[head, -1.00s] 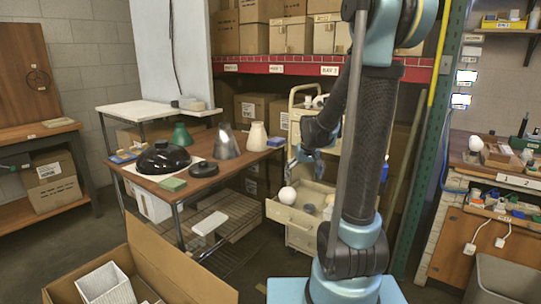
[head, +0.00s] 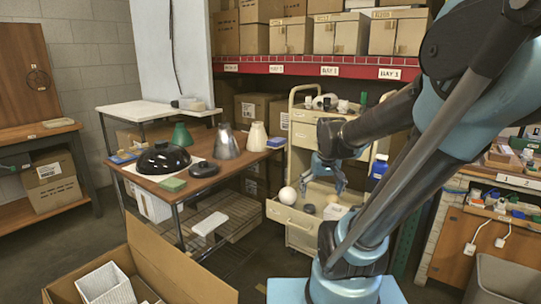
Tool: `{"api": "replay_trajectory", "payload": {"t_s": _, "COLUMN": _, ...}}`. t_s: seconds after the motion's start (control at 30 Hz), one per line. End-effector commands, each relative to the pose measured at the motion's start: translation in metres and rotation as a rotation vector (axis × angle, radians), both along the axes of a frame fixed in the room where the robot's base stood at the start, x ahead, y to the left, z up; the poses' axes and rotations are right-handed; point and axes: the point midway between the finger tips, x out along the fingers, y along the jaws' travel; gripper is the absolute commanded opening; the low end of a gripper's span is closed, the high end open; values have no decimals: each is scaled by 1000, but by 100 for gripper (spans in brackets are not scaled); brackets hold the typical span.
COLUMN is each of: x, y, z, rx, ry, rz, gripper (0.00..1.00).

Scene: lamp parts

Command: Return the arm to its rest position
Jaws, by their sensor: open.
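My arm rises from its blue base and bends at the upper right of the head view. Its forearm reaches back down to the left. My gripper (head: 328,192) hangs at the end, fingers pointing down and apart, with nothing seen between them. It appears over or in front of the open drawer (head: 300,222) of the cream cart (head: 300,138). The exact gap to the drawer cannot be told.
A white ball-shaped bulb (head: 288,195) sits at the drawer's left edge, with small dark parts inside. The wooden table (head: 206,184) at left holds a black dome (head: 163,158) and lampshades (head: 227,142). An open cardboard box (head: 182,274) stands in front.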

Motion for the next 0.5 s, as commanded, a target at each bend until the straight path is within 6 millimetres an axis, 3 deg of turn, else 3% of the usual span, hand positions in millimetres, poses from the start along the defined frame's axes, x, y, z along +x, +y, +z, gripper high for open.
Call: {"api": "replay_trajectory", "payload": {"t_s": 0.5, "x": -86, "y": -11, "z": -24, "rx": -2, "ry": 39, "rz": -28, "gripper": 96}}
